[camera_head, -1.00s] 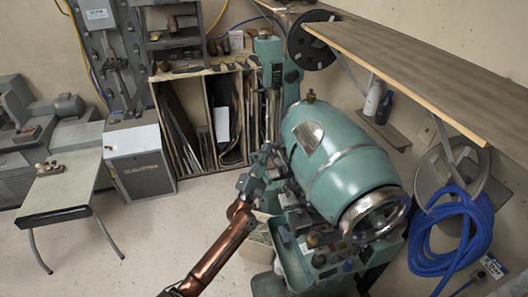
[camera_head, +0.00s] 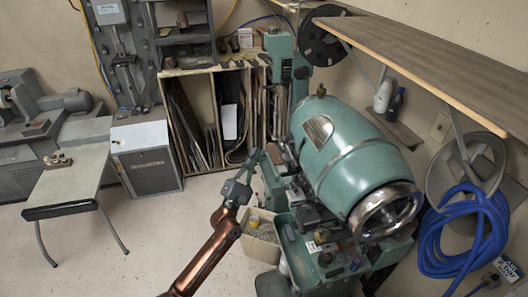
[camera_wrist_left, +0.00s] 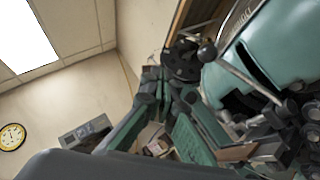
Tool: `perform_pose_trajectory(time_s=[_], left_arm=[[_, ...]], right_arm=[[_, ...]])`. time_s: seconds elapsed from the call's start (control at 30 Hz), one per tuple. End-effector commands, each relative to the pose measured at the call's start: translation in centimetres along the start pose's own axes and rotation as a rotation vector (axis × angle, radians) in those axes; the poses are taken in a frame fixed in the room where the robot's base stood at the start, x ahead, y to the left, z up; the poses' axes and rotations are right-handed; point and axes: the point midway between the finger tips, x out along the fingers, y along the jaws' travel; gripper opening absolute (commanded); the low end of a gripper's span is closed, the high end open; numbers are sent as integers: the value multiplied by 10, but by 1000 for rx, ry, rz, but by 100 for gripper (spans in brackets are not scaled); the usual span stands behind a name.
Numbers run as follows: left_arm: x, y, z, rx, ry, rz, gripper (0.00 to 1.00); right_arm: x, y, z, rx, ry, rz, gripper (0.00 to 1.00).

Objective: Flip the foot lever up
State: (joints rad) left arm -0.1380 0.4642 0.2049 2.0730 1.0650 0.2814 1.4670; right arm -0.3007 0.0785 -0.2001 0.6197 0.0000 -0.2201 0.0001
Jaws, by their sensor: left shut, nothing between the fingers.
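The green sole stitcher (camera_head: 345,165) stands at the centre right in the head view, with a big drum and a chrome ring at its front. My left gripper (camera_head: 256,155) is to the left of the drum, at the end of my copper arm. It is shut and empty, and looks apart from the machine. In the left wrist view a metal rod with a dark ball end, probably the foot lever (camera_wrist_left: 245,72), slants up to the left beside the green body. I cannot make this lever out in the head view. My right gripper is not in view.
A wooden shelf (camera_head: 430,75) overhangs the machine at the right. A blue hose (camera_head: 465,235) hangs below it. A cardboard box (camera_head: 262,238) stands on the floor left of the machine. A rack (camera_head: 190,100) is behind. The floor at front left is clear.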

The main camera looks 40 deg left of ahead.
Motion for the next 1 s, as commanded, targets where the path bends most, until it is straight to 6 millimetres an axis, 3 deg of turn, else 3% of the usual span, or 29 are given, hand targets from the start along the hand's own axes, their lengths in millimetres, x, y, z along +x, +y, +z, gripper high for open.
perform_pose_trajectory(time_s=[0.1,0.3,1.0], left_arm=[[-21,9,1,0,1,0,0],[-37,19,3,-1,1,1,0],[-40,20,2,3,3,-2,0]], right_arm=[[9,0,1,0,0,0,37],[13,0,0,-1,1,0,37],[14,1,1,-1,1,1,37]])
